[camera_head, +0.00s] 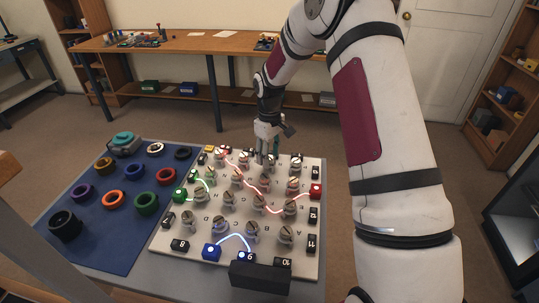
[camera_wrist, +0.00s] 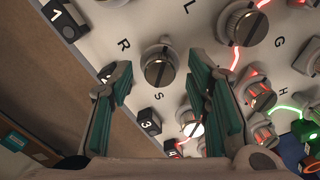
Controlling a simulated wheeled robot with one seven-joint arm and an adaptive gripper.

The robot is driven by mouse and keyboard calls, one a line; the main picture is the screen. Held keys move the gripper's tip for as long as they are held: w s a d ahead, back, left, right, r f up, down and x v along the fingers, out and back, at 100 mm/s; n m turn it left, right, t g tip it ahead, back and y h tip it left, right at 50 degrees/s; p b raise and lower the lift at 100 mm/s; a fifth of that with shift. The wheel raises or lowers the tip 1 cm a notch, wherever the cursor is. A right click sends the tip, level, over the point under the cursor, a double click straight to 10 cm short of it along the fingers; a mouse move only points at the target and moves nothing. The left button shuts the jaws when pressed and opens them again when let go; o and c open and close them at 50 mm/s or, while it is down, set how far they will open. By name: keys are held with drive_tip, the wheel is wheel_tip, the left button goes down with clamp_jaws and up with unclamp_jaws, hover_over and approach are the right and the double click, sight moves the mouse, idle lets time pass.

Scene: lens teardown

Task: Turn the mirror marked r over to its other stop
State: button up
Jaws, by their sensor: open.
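Nothing is held. I cannot tell how far above the mirror the fingertips are. In the head view my gripper (camera_head: 266,157) points down over the far edge of the board (camera_head: 165,232), and the mirror there is mostly hidden behind it.
Several similar mirrors stand close by, including one near S (camera_wrist: 190,122) and one near L (camera_wrist: 240,22). Red, green and blue light paths cross the board. A black block (camera_head: 260,276) stands at the near edge. A blue mat (camera_head: 100,229) with coloured rings lies left.

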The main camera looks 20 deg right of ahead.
wheel_tip(320, 180, up, 12)
idle(0.4)
drive_tip(key=shift+f, duration=0.1)
drive_tip(key=s+a+r+m+t+h+p, duration=0.1)
drive_tip(key=s+a+r, duration=0.2)
drive_tip(key=s+r, duration=0.55)
drive_tip(key=s+a+r+m+t+p, duration=0.1)
drive_tip(key=s+a+r, duration=0.2)
drive_tip(key=s+r, duration=0.55)
drive_tip(key=s+a+m+t+y+p, duration=0.1)
drive_tip(key=s+a+m+t, duration=0.1)
drive_tip(key=s, duration=1.9)
drive_tip(key=shift+a+r+m, duration=0.15)
drive_tip(key=shift+a+m, duration=0.15)
drive_tip(key=shift+m, duration=0.4)
drive_tip(key=shift+w, duration=0.1)
